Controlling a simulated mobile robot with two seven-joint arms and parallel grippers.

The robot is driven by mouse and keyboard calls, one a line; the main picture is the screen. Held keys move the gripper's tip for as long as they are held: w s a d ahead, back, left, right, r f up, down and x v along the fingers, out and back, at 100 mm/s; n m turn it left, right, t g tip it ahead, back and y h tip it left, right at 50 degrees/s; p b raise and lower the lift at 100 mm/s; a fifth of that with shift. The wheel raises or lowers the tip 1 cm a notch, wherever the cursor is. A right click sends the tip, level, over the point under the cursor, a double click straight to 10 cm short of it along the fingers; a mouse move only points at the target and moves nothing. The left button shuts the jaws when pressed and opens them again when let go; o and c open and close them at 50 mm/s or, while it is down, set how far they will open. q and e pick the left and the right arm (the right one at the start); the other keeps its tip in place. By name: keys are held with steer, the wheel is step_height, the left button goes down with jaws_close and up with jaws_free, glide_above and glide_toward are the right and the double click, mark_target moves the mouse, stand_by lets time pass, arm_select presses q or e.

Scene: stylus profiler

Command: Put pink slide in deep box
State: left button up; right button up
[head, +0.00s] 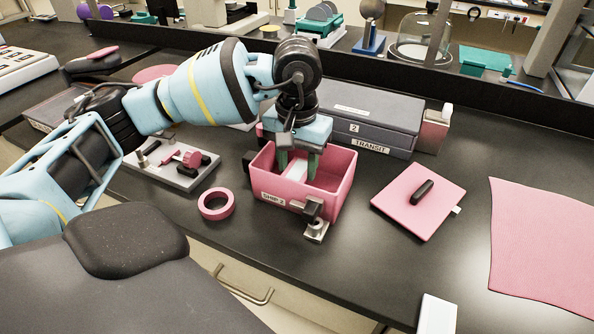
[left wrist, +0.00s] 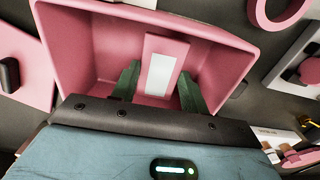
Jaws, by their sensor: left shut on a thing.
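The pink deep box (head: 338,193), labelled SHIP 2, stands open on the dark bench in the head view. It also fills much of the left wrist view (left wrist: 90,45). My left gripper (head: 299,167) reaches down into it from above. Its two green fingers (left wrist: 159,84) are shut on the pink slide (left wrist: 151,50), which has a pale central panel. The slide is inside the box walls, and its pale part shows between the fingers in the head view (head: 298,172). I cannot tell whether it touches the box floor. My right gripper is out of view.
A pink lid (head: 410,205) with a black handle lies right of the box. A pink ring (head: 216,204) lies to its left. A metal latch block (head: 316,225) stands at its front corner. A grey TRANSIT case (head: 385,110) stands close behind. A pink mat (head: 540,240) lies far right.

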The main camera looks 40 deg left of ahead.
mark_target(297, 172)
arm_select(q)
steer(key=shift+f, duration=1.25)
steer(key=shift+f, duration=0.1)
steer(key=shift+f, duration=0.1)
steer(key=o, duration=1)
steer(key=shift+o, duration=0.2)
step_height(297, 172, up, 12)
steer(key=shift+r, duration=0.25)
